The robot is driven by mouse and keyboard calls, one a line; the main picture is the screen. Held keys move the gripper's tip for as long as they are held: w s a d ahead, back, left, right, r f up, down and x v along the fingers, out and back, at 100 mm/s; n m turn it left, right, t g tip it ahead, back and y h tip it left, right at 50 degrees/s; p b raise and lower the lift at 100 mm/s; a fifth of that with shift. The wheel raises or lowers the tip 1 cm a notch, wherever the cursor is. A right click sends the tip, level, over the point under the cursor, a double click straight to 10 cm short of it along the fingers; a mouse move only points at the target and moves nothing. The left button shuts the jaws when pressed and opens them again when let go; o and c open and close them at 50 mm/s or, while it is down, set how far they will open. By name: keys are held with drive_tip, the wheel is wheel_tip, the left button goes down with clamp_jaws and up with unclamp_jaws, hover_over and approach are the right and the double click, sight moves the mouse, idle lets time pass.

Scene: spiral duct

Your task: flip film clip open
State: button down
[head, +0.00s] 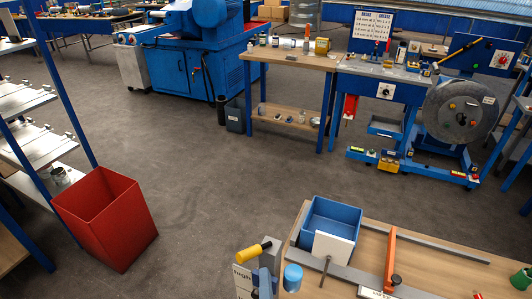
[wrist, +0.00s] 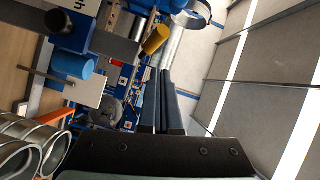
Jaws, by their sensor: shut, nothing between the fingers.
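I cannot pick out a film clip with certainty. A yellow handle (head: 253,250) with grey and blue parts stands at the near left of the wooden bench (head: 440,270). A yellow cylinder, which looks like this handle, shows in the wrist view (wrist: 156,39) beyond my fingers. My gripper (wrist: 162,74) points away from the wrist camera, its two dark fingers together and empty. It seems apart from the yellow handle, though the distance is hard to judge. My gripper does not show in the head view.
On the near bench are a blue bin (head: 330,215), white plate (head: 333,248), blue cylinder (head: 292,277) and upright orange bar (head: 390,262). Shiny duct pieces (wrist: 28,135) lie at lower left in the wrist view. A red bin (head: 105,218) stands on the left; the floor between is clear.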

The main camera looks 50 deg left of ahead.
drive_tip(key=s+d+b, duration=0.3)
drive_tip(key=s, duration=0.5)
drive_tip(key=shift+s+r, duration=0.15)
drive_tip(key=shift+s, duration=0.25)
